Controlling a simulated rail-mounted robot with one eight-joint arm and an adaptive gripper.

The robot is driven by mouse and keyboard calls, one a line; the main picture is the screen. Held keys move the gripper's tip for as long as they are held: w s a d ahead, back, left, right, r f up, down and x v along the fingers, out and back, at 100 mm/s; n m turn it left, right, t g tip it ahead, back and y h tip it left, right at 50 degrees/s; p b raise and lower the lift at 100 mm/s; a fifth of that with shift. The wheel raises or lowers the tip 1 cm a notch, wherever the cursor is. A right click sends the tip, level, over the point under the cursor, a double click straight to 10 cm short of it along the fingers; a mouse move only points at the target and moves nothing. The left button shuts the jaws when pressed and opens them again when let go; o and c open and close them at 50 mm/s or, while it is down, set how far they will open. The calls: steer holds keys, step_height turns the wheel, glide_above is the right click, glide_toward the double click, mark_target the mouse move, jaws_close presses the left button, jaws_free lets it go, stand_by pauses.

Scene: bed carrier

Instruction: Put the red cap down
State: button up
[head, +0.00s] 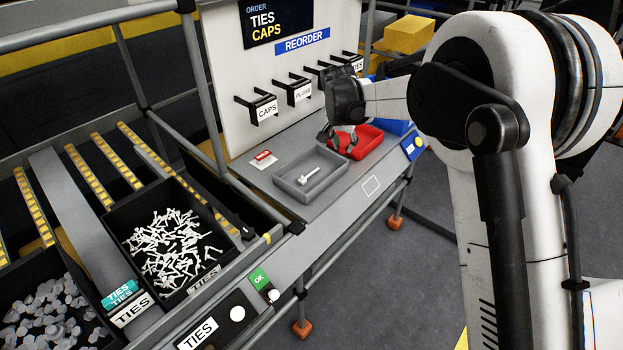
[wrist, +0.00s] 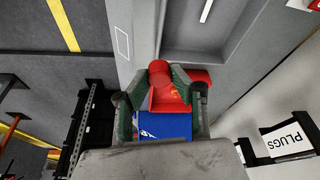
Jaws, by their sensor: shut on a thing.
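My gripper (head: 338,137) is low over the red tray on the bench in the head view. In the wrist view my gripper (wrist: 160,76) is shut on the red cap (wrist: 159,66), which shows at the fingertips. The red tray (head: 368,141) lies behind the cap in the wrist view (wrist: 203,75), partly hidden by the fingers. Red on red makes the cap's lower edge hard to tell. In the head view the cap cannot be made out. The grey tray (head: 284,184) beside the red one holds a white tie (head: 301,178).
A blue bin (head: 392,127) stands beyond the red tray. A back panel with hooks and labels (head: 264,108) rises behind the bench. A small red-and-white item (head: 263,156) lies left of the grey tray. The bench front carries a white outlined rectangle (head: 371,185). A black bin of white ties (head: 172,246) is at left.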

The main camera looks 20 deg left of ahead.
steer(key=s+a, duration=0.3)
steer(key=a, duration=1.2)
glide_above(327, 164)
steer(key=f, duration=0.4)
steer(key=s+f, duration=0.1)
steer(key=f, duration=0.1)
steer(key=shift+a+f+b, duration=0.1)
steer(key=shift+f+b, duration=0.15)
steer(key=shift+b, duration=0.05)
steer(key=shift+f, duration=2)
steer(key=shift+f, duration=0.2)
steer(key=o, duration=0.7)
steer(key=shift+c, duration=0.2)
steer(key=shift+o, duration=0.3)
steer(key=shift+r, duration=0.15)
